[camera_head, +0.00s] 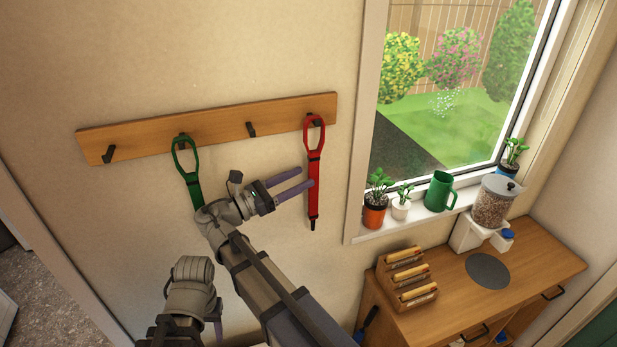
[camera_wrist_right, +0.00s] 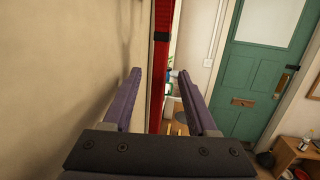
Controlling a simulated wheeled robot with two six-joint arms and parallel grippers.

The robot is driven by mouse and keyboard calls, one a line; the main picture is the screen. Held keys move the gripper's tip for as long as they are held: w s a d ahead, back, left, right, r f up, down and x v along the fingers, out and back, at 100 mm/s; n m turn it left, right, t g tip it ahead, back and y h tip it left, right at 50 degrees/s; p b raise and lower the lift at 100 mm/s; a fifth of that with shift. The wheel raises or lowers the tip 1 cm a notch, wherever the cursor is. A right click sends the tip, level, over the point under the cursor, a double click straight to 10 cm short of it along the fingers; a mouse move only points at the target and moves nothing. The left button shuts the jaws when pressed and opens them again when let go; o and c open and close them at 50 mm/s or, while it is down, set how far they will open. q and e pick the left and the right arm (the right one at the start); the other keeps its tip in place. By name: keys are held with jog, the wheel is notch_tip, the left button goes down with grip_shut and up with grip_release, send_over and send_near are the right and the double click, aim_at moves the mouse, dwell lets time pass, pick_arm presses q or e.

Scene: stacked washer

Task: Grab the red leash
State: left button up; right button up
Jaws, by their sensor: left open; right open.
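The red leash (camera_head: 314,165) hangs by its loop from the right end of a wooden hook rail (camera_head: 215,124) on the wall. My right gripper (camera_head: 306,178) is open, its fingers pointing at the leash's strap just below the loop. In the right wrist view the red strap (camera_wrist_right: 162,40) runs upright between the two open fingers (camera_wrist_right: 159,74), which are not closed on it. Whether they touch it I cannot tell. My left gripper (camera_head: 217,322) is low at the bottom left, away from the leash, and mostly hidden by its own arm.
A green leash (camera_head: 188,172) hangs on the rail left of the red one, near my right wrist. The window sill to the right holds plant pots (camera_head: 374,212) and a green mug (camera_head: 439,191). A wooden cabinet (camera_head: 540,262) with a letter rack (camera_head: 408,279) stands below.

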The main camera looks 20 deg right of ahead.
aim_at(309, 172)
jog(key=d, duration=0.2)
jog(key=d+r, duration=0.1)
jog(key=shift+w+d+p, duration=0.4)
jog(key=d, duration=0.4)
jog(key=shift+w+r+p, duration=0.15)
jog(key=shift+r+p, duration=0.15)
jog(key=shift+r, duration=0.05)
pick_arm(q)
jog(key=shift+w+r, duration=0.3)
jog(key=shift+r, duration=0.45)
pick_arm(e)
jog(key=shift+a, duration=0.1)
grip_shut()
